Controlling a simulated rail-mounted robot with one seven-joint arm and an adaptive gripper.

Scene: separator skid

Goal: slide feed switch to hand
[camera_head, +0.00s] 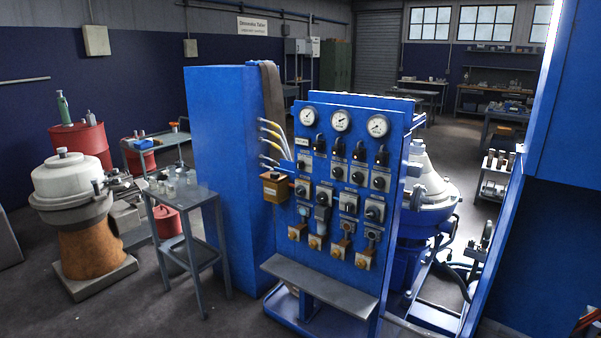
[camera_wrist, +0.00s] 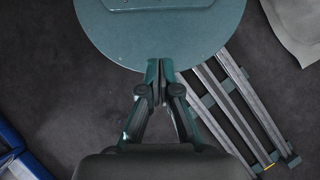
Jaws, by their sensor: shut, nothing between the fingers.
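The blue control panel (camera_head: 335,265) stands upright near the middle of the head view. It carries several black rotary switches on pale plates, such as one at the upper right (camera_head: 379,182) and one below it (camera_head: 374,211). The labels are too small to read, so I cannot tell which is the feed switch or how it is set. My gripper (camera_wrist: 162,64) shows in the wrist view, its two fingers shut together and empty. It is above a round teal top, apart from any switch. The head view does not show my gripper.
Three gauges (camera_head: 340,120) top the panel; a grey shelf (camera_head: 325,283) juts out below. An orange-brown box (camera_head: 274,187) sticks out at its left edge. A tall blue cabinet (camera_head: 222,170) and a grey table (camera_head: 185,195) stand left. Metal rails (camera_wrist: 232,105) lie below my gripper.

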